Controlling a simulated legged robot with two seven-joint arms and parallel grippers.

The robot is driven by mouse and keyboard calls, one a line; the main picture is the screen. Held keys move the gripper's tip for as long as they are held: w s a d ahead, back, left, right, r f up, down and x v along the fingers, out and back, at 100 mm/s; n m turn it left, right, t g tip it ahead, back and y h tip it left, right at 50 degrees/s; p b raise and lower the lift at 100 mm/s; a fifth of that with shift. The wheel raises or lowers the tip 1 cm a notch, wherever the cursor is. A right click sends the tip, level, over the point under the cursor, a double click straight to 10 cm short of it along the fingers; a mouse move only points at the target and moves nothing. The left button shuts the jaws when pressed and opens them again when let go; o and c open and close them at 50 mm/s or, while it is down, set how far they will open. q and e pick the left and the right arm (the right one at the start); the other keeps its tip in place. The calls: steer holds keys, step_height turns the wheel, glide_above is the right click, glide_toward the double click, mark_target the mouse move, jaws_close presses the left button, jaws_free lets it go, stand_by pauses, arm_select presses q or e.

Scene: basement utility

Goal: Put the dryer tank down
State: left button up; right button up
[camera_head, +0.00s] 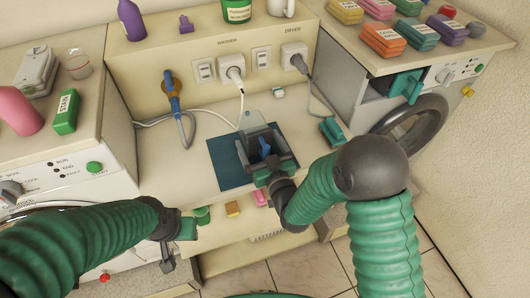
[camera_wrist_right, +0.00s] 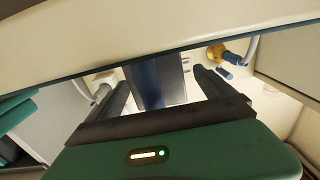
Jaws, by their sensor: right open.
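What looks like the dryer tank, a grey, partly see-through box (camera_head: 249,121) with blue in it, stands on a dark teal mat (camera_head: 224,168) on the counter. In the right wrist view a grey-blue block (camera_wrist_right: 158,80), seemingly the same tank, is between my fingers with a gap on each side. My right gripper (camera_head: 266,150) is open around it, and it hides much of the tank's near side. The right gripper also shows in the wrist view (camera_wrist_right: 165,88). My left gripper (camera_head: 180,245) hangs low at the left, before the counter front; its jaw opening is unclear.
The washer (camera_head: 70,170) stands at the left and the dryer (camera_head: 415,120) at the right. A teal block (camera_head: 333,131) lies on the counter right of the mat. Plugs and cords (camera_head: 233,75) run along the back wall.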

steer(key=v, duration=0.7)
steer(key=shift+s+d, duration=0.2)
steer(key=p+v, duration=0.1)
steer(key=p, duration=0.1)
steer(key=p+v, duration=0.1)
steer(key=p, duration=0.1)
steer(key=shift+s+d+r+p, duration=0.15)
steer(key=shift+s+r+p, duration=0.15)
steer(key=shift+s+p, duration=0.1)
steer(key=shift+s+d+f, duration=0.1)
steer(key=shift+s+f, duration=0.15)
